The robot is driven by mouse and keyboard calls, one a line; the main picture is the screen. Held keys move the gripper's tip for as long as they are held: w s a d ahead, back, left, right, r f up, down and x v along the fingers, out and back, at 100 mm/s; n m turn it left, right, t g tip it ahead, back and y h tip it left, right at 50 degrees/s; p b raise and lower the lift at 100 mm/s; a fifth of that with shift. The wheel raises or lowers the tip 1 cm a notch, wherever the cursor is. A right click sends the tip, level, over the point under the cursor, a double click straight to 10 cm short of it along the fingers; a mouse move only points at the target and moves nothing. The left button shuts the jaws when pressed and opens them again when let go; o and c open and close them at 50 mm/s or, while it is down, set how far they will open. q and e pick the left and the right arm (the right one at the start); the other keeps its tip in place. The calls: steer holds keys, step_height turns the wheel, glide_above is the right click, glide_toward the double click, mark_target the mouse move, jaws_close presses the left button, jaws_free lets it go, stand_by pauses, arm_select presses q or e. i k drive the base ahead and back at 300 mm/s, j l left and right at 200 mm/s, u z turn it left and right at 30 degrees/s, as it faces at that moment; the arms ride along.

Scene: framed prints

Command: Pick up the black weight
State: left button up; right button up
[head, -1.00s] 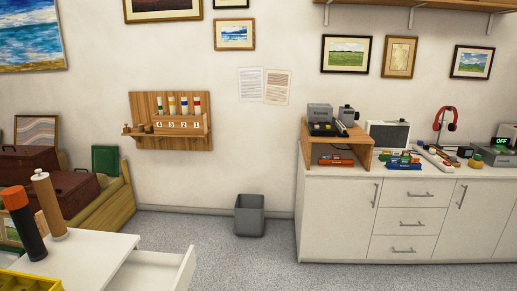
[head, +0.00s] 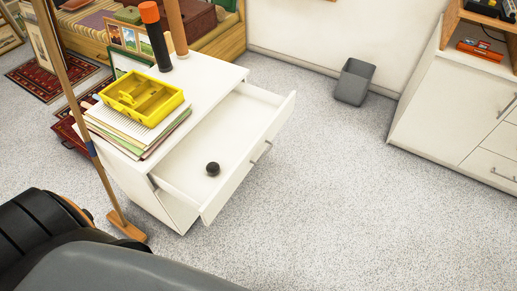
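The black weight (head: 213,169) is a small dark round thing with a knob-like top. It rests on the floor of an open white drawer (head: 238,140), toward the drawer's near end. The drawer is pulled out from a white cabinet (head: 213,75). Nothing covers the weight. Neither of my grippers shows in the head view, only dark and grey parts of my own body at the lower left.
On the cabinet top stand a yellow tray (head: 143,97) on stacked papers, an orange-capped black tube (head: 155,38) and a brown tube (head: 177,27). A wooden pole (head: 80,110) stands left of the cabinet. A grey bin (head: 354,82) stands by the wall. Floor right of the drawer is clear.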

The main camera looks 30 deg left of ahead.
mark_target(212, 169)
steer(key=u, duration=1.3)
steer(key=i+j+z, duration=0.25)
steer(key=i+j, duration=0.2)
steer(key=i, duration=0.1)
